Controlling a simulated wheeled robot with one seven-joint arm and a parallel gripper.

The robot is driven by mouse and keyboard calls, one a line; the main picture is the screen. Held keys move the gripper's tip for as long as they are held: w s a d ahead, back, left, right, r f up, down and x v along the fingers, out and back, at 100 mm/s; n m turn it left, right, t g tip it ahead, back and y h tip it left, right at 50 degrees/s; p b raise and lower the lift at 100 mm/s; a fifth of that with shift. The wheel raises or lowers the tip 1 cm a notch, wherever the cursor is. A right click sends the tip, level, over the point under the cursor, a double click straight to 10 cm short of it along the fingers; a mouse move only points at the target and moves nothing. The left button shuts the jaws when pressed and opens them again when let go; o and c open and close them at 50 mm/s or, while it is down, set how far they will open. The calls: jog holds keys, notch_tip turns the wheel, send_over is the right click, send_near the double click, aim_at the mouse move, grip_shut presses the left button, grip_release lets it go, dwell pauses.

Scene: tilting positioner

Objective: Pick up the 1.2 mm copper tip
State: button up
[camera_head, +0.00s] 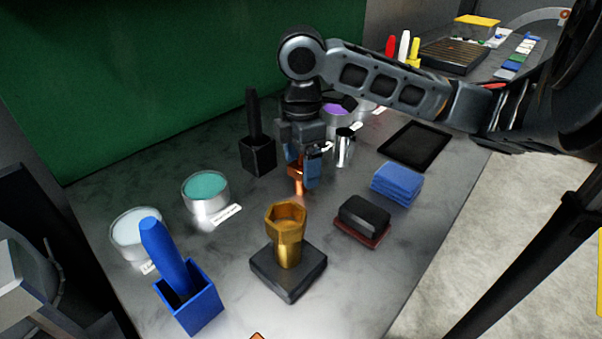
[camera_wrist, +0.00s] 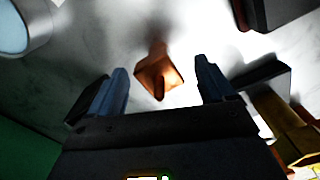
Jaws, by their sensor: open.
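A copper-coloured piece (camera_head: 297,181), which looks like the copper tip, stands on the bench under my gripper (camera_head: 303,170). No size marking on it is legible. In the wrist view the copper tip (camera_wrist: 158,74) shows between the two blue-grey fingers of my gripper (camera_wrist: 161,80). The fingers are apart, with a gap on each side of the tip. In the head view the near finger partly hides the tip.
A brass hex-topped piece (camera_head: 287,231) on a dark base stands in front. A black holder (camera_head: 258,156) is left of my gripper, a steel cup (camera_head: 344,150) to the right. A folded blue cloth (camera_head: 396,184) and black-and-red block (camera_head: 363,218) lie right.

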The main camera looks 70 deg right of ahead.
jog(key=shift+c, duration=0.3)
grip_shut()
dwell(0.4)
